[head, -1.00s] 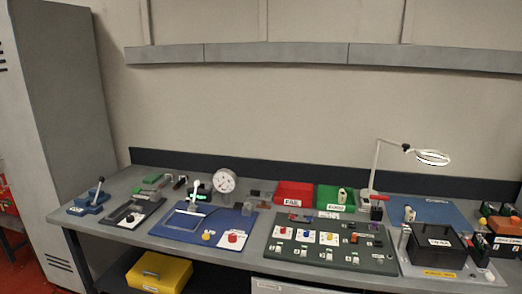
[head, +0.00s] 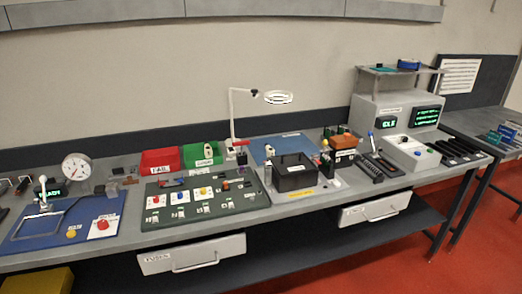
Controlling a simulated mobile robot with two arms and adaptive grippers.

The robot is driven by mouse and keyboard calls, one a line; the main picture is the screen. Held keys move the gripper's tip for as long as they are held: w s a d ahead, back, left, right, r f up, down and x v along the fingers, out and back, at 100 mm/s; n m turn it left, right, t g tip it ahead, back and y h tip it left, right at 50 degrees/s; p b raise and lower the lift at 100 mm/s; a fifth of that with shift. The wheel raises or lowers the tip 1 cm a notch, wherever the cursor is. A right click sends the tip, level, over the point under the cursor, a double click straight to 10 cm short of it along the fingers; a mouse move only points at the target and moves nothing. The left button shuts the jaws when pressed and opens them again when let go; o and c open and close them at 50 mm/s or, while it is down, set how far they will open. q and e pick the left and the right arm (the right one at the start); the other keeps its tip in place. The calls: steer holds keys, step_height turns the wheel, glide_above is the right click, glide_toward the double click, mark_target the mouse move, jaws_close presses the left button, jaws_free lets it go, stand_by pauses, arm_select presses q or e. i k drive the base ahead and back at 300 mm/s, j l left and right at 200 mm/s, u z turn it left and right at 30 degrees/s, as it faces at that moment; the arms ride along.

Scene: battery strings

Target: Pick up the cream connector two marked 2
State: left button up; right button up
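Neither of my grippers shows in the head view. A small cream piece (head: 208,153) stands in the green bin (head: 203,163). Another small pale piece (head: 270,151) stands on the blue mat (head: 284,145), behind the black box (head: 294,177). Several small pale pieces, one of them here (head: 205,208), sit along the front of the dark green board (head: 160,213). All are too small for me to read a 2, so I cannot tell which is connector two.
A red bin (head: 160,170) stands left of the green bin. A magnifier lamp (head: 278,98) rises behind the board. A blue press board (head: 30,236) with a dial gauge (head: 76,167) is at left. A grey tester (head: 400,115) stands at right. Red floor (head: 390,258) is open at front right.

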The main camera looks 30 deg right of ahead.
mark_target(270, 150)
steer(key=i+l+u, duration=0.15)
steer(key=l+u, duration=0.8)
steer(key=i, duration=0.05)
